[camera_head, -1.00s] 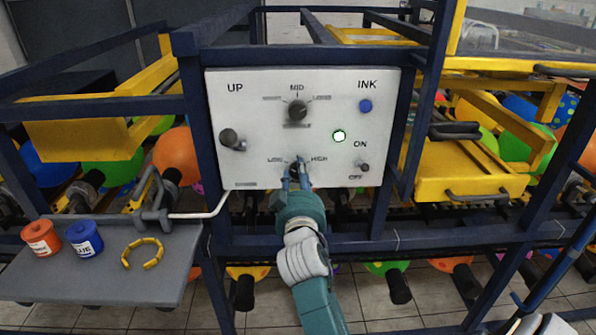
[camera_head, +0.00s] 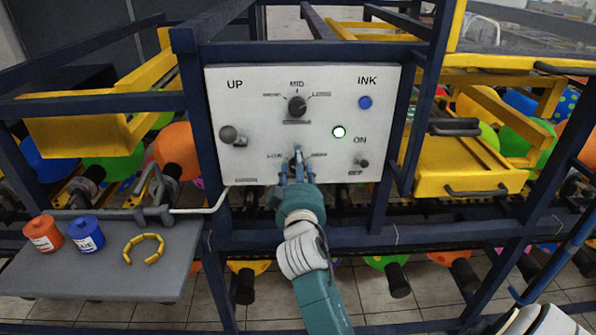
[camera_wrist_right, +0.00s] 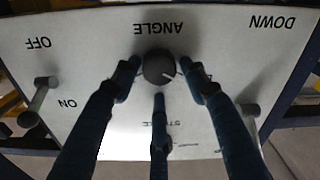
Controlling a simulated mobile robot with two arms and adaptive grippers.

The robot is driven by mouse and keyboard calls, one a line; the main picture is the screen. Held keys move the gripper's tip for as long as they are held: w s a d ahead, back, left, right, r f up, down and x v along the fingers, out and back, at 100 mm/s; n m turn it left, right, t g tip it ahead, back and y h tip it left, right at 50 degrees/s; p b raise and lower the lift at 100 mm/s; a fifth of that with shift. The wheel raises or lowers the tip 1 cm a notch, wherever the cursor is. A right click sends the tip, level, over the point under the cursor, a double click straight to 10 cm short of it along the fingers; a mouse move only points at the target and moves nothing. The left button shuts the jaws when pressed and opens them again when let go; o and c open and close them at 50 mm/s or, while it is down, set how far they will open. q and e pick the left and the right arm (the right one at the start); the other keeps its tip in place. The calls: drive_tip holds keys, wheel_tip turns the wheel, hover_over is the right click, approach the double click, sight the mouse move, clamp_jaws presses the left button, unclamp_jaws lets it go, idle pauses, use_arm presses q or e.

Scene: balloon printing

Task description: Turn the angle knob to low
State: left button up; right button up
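The angle knob (camera_wrist_right: 158,68) is round and dark, next to the upside-down "ANGLE" label in the right wrist view. Its white pointer mark lies toward the right there. In the head view this knob (camera_head: 296,160) sits at the panel's lower middle, between the "LOW" and "HIGH" labels, partly hidden by my gripper. My right gripper (camera_head: 297,170) has two blue fingers on either side of the knob. In the wrist view this gripper (camera_wrist_right: 158,80) looks open, with its third finger short of the knob; side contact is unclear.

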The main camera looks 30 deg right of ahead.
drive_tip(key=shift+w+a+f, duration=0.1)
drive_tip(key=shift+f, duration=0.25)
